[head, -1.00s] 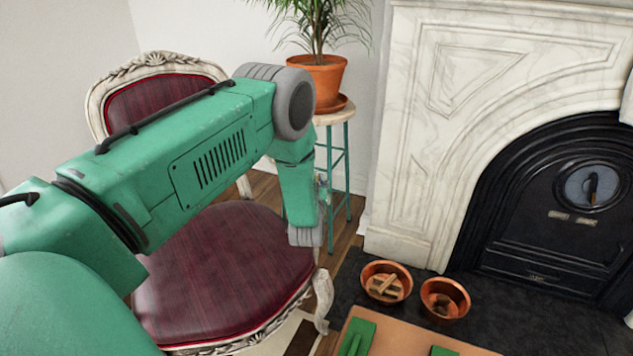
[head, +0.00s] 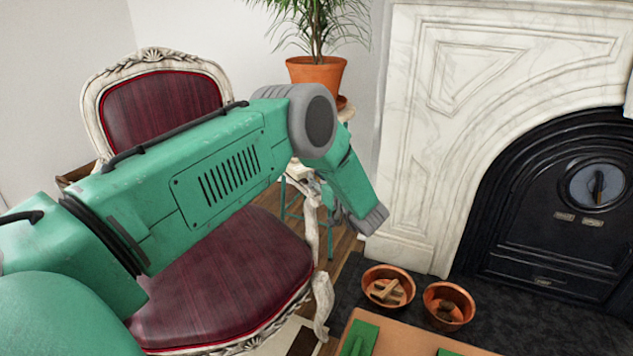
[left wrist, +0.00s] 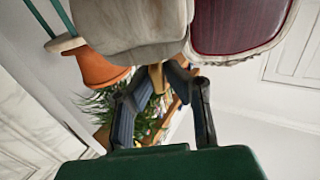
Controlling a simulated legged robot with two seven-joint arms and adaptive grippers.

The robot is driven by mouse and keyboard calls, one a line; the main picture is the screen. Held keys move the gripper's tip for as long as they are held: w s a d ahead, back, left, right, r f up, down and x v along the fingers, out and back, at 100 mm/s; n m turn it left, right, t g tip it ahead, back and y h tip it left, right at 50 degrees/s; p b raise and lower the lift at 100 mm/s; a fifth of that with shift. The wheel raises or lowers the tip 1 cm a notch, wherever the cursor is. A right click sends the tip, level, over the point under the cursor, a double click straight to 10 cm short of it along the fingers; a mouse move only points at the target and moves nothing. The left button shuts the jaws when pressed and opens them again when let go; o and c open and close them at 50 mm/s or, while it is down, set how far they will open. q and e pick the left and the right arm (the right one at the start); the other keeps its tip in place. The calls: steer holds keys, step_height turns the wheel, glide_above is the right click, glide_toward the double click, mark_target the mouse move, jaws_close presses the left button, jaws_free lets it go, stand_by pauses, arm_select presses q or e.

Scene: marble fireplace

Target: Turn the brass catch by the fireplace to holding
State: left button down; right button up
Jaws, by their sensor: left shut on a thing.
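A round grey dial with a dark upright handle (head: 598,187) sits on the black fireplace door (head: 520,240). Two small plates are below it. Its setting is too small to read, and I cannot make out brass on it. My left gripper (head: 350,216) is left of the fireplace, well apart from the dial, largely hidden behind its own wrist. In the left wrist view my left gripper (left wrist: 157,84) is shut on a small tan thing (left wrist: 155,76) that I cannot identify. A large grey-beige shape (left wrist: 130,35) is close beyond it. My right gripper is not in view.
A burgundy chair (head: 225,285) stands under and behind my left arm. A potted palm (head: 317,74) stands on a stool behind the wrist. Two copper bowls (head: 388,287) (head: 448,304) sit on the dark hearth, beside a tan board (head: 415,340) with green pieces.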

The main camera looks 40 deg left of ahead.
arm_select(q)
steer(key=shift+d+f, duration=0.1)
steer(key=shift+f, duration=0.15)
steer(key=c, duration=1.6)
jaws_free()
steer(key=shift+c, duration=0.2)
steer(key=shift+r, duration=0.15)
steer(key=v, duration=1.2)
steer(key=shift+w+g, duration=0.2)
steer(key=shift+g, duration=0.1)
